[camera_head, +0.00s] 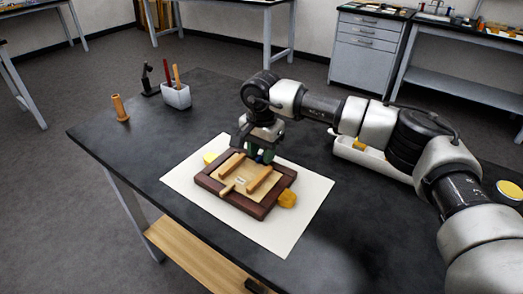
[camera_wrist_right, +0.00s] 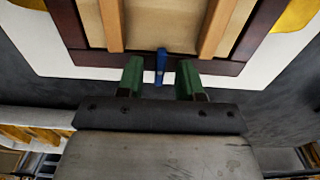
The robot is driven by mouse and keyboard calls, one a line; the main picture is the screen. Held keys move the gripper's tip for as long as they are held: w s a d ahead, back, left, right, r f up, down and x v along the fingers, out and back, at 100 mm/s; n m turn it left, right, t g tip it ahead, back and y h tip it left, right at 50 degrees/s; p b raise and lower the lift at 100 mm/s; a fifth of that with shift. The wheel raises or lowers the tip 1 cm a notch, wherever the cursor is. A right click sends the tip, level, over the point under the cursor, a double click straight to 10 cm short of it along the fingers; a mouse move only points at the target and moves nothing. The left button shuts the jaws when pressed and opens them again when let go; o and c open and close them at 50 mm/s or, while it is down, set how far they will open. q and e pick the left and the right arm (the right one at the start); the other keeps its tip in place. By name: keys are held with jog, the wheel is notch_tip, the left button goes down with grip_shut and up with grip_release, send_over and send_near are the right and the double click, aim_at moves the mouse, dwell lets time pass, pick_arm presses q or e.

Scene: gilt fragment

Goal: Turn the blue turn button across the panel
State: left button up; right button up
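The blue turn button (camera_wrist_right: 161,65) sits on the edge of a dark wooden frame (camera_wrist_right: 90,57) in the right wrist view. Its long side points straight across the frame's rail, its upper end near the panel (camera_wrist_right: 160,22). My right gripper (camera_wrist_right: 159,78) is open, with one green finger on each side of the button and a gap to both. In the head view my right gripper (camera_head: 257,154) is over the far edge of the frame (camera_head: 252,207) and mostly hides the button. My left gripper is not in view.
The frame lies on a white sheet (camera_head: 285,238) on the black table (camera_head: 130,150).

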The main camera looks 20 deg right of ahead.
aim_at(261, 155)
notch_tip(261, 155, up, 11)
jog(key=shift+f, duration=0.15)
dwell(0.5)
